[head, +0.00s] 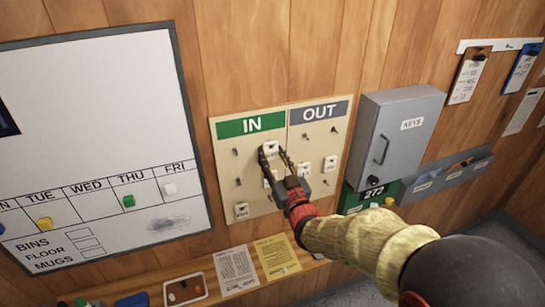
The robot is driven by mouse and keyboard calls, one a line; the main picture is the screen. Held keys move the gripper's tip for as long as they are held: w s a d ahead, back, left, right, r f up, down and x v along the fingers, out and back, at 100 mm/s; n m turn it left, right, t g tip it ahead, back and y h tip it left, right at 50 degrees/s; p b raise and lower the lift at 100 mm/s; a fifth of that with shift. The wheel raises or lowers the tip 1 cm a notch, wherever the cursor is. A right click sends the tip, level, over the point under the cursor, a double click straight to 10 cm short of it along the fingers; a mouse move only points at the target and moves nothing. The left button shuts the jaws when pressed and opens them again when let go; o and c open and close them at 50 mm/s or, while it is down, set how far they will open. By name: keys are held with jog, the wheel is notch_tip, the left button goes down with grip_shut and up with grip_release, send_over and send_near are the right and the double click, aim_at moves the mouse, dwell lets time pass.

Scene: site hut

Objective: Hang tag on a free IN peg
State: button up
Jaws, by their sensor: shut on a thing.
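The tag board hangs on the wood wall, with a green IN header (251,124) on its left half and a grey OUT header (320,111) on its right. My gripper (273,155) is in front of the IN half, shut on a white tag (270,147) at its upper right. I cannot tell whether this tag touches a peg. Bare IN pegs show at upper left (236,152) and middle left (238,182). My fingers partly hide the lower right of IN.
A grey key cabinet (398,135) juts out right of the board, above a green 272 box (385,192). A whiteboard (105,130) is at left. A wooden ledge (225,283) with papers runs below. Clipboards (469,77) hang at far right.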

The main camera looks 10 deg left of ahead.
jog(key=o, duration=1)
jog(key=shift+o, duration=0.3)
